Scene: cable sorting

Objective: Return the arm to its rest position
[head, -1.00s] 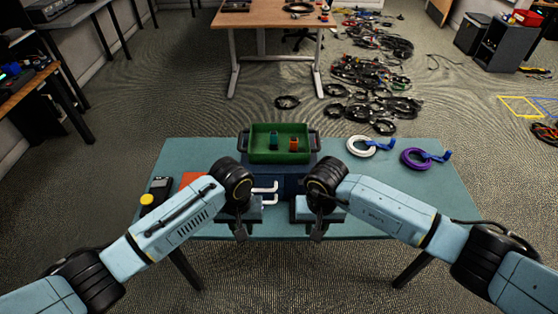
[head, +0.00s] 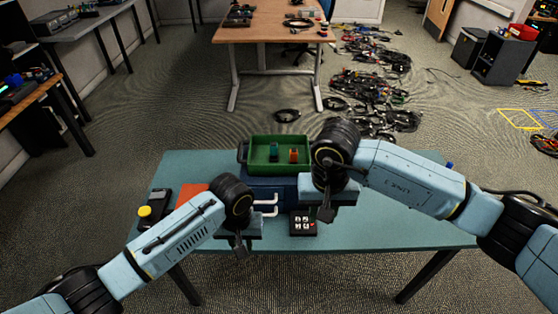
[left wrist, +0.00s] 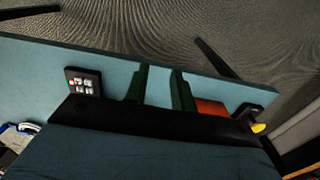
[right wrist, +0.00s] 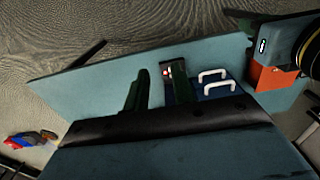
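My left gripper (head: 240,250) hangs over the front edge of the table, left of centre. In the left wrist view its two dark fingers (left wrist: 161,90) are apart with nothing between them. My right gripper (head: 325,212) is raised in front of the right side of the blue drawer unit. In the right wrist view its fingers (right wrist: 158,88) are also apart and empty. My right arm covers the part of the table where the white and purple cables lay. Only a bit of blue connector (head: 450,165) shows past it.
A green tray (head: 255,163) with a teal and an orange piece stands on the blue drawer unit (head: 264,187) with white handles. A black keypad (head: 303,224) lies on the teal table (head: 400,226). A black device with a yellow knob (head: 145,211) and an orange-red pad (head: 192,194) are left.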

